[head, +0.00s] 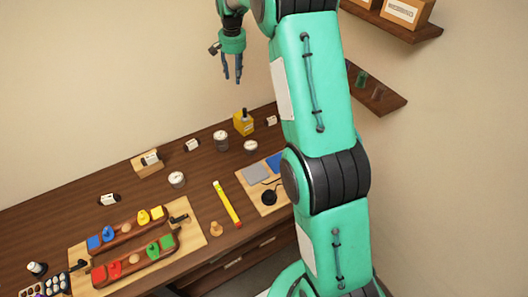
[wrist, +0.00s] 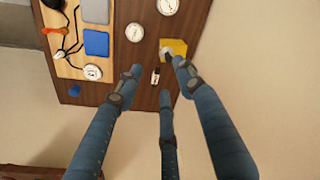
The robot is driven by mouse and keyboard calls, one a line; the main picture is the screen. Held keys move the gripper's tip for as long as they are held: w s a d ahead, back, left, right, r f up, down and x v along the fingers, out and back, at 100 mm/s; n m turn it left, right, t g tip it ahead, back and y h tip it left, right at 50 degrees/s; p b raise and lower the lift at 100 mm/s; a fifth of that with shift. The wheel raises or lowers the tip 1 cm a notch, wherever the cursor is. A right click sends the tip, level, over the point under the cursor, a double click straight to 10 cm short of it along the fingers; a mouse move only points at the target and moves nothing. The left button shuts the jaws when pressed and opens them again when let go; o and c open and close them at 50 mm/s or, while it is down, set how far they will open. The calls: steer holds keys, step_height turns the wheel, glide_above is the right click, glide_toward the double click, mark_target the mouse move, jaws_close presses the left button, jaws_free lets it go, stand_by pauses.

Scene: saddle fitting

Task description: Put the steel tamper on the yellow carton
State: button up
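The yellow carton (head: 243,126) stands near the back edge of the bench, and it also shows in the wrist view (wrist: 179,46). A small dark-handled piece, apparently the steel tamper (head: 244,112), stands on top of the carton. In the wrist view a grey rounded part of it (wrist: 167,53) shows on the carton, partly beside a fingertip. My gripper (head: 232,80) hangs in the air above the bench and the carton, apart from both. Its fingers (wrist: 157,75) are spread with nothing between them.
Round canisters (head: 221,140) and small cards (head: 191,145) stand near the carton. A board with grey and blue pads (head: 256,173) lies at the right. A wooden tray with coloured blocks (head: 200,225) and a yellow level (head: 227,203) lie nearer. Wall shelves (head: 385,97) are at upper right.

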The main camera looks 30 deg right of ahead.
steer(key=s+a+r+n+t, duration=0.1)
steer(key=s+a+r, duration=0.4)
steer(key=s, duration=0.4)
steer(key=s+a+r+n, duration=0.1)
steer(key=s+a+r, duration=0.2)
steer(key=s+r, duration=0.5)
steer(key=s+a+r+n+t, duration=0.1)
steer(key=s+a+r+n, duration=0.1)
steer(key=s+a+r, duration=0.5)
steer(key=s+a+f+n+t, duration=0.1)
steer(key=s+f, duration=0.1)
steer(key=s, duration=1.2)
steer(key=s+a+f+n+t, duration=0.1)
steer(key=s+f+n, duration=0.1)
steer(key=s, duration=1.3)
steer(key=shift+s+a+f, duration=0.25)
steer(key=shift+s+a, duration=0.05)
step_height(320, 180, down, 15)
steer(key=b, duration=1.5)
